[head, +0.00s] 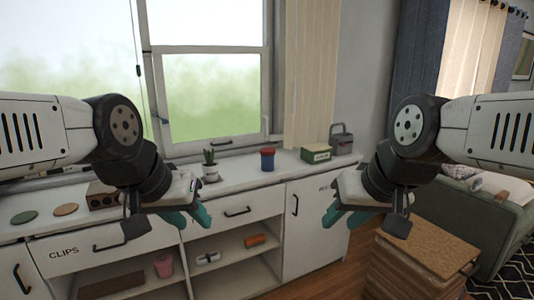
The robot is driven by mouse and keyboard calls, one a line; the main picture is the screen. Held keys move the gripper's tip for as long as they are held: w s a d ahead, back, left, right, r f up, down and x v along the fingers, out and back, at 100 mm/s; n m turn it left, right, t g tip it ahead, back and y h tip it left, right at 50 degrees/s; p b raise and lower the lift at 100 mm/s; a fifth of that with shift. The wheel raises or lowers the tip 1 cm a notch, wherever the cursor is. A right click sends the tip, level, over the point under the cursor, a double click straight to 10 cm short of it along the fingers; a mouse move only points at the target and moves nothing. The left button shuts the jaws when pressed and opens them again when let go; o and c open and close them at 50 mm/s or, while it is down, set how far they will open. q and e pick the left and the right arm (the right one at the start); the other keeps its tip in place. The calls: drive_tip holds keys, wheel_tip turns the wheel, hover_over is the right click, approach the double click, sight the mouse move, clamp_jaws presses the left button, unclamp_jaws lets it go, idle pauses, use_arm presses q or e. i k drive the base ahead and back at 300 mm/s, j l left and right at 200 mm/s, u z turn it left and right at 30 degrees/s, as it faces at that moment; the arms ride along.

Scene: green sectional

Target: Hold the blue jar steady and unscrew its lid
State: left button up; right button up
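The blue jar (268,162) with a red lid (267,150) stands upright on the white counter, below the window and near the picture's middle. The lid sits on top of the jar. My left gripper (187,217) is in front of the counter, left of the jar and lower in the picture. Its teal fingers are apart and nothing shows between them. My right gripper (345,216) is to the right of the jar and lower in the picture, also with its teal fingers apart and empty. Neither gripper touches the jar.
A potted cactus (210,169) stands left of the jar, a green box (316,154) and a grey container (341,140) to its right. Round coasters (66,209) lie at the counter's left. Below are drawers and open shelves. A wooden crate (425,258) stands at front right.

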sight(267, 162)
drive_tip(key=i+l+u, duration=0.35)
drive_tip(key=i+l, duration=0.15)
drive_tip(key=l, duration=0.15)
drive_tip(key=i+l+u, duration=0.2)
drive_tip(key=l, duration=0.15)
drive_tip(key=i+l+u, duration=0.15)
drive_tip(key=l, duration=0.25)
drive_tip(key=i+l, duration=0.2)
drive_tip(key=i+l+u, duration=0.15)
drive_tip(key=l, duration=0.25)
drive_tip(key=i+l, duration=0.2)
drive_tip(key=l+u, duration=0.05)
drive_tip(key=l, duration=0.05)
